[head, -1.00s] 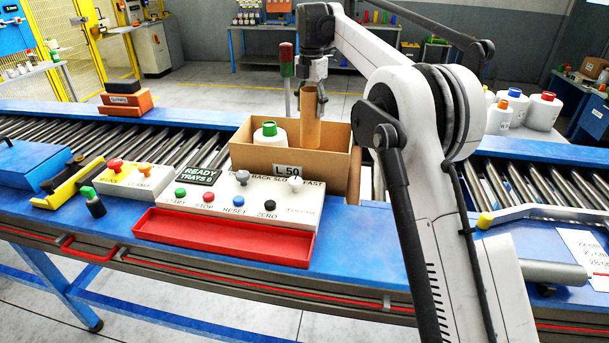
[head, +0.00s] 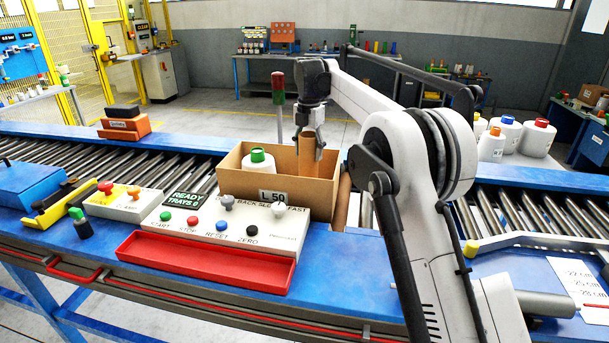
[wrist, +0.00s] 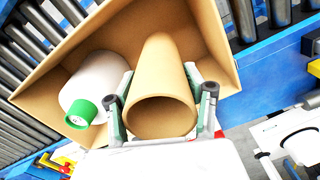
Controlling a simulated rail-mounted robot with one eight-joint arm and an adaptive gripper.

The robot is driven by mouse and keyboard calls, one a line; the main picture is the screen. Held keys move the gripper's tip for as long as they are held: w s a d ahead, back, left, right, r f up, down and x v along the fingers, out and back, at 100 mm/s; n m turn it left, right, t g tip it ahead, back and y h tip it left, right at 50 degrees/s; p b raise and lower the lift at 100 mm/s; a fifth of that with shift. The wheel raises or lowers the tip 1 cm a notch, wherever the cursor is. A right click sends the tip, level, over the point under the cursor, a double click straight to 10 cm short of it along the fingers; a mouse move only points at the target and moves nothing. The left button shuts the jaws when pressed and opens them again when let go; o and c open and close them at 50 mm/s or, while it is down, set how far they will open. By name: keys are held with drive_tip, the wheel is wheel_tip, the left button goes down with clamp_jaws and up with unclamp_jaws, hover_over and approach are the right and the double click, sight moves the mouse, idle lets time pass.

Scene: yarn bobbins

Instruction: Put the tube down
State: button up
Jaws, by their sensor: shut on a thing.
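The brown cardboard tube (head: 307,150) stands upright inside the open cardboard box (head: 285,191), in its right part. My gripper (head: 310,141) is above the box, shut on the upper part of the tube. In the wrist view the two fingers of my gripper (wrist: 160,104) press on either side of the tube's open end (wrist: 160,115). The tube's lower end is hidden behind the box's front wall in the head view. I cannot tell whether it touches the box floor.
A control panel (head: 228,220) and a red tray (head: 205,262) lie in front. A red-and-green signal post (head: 278,88) rises behind the box.

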sight(310, 132)
drive_tip(key=shift+d+f, duration=0.1)
drive_tip(key=shift+f, duration=2.8)
drive_tip(key=shift+f, duration=0.2)
drive_tip(key=o, duration=1.1)
drive_tip(key=shift+o, duration=0.3)
wheel_tip(310, 132, up, 12)
drive_tip(key=shift+r, duration=0.2)
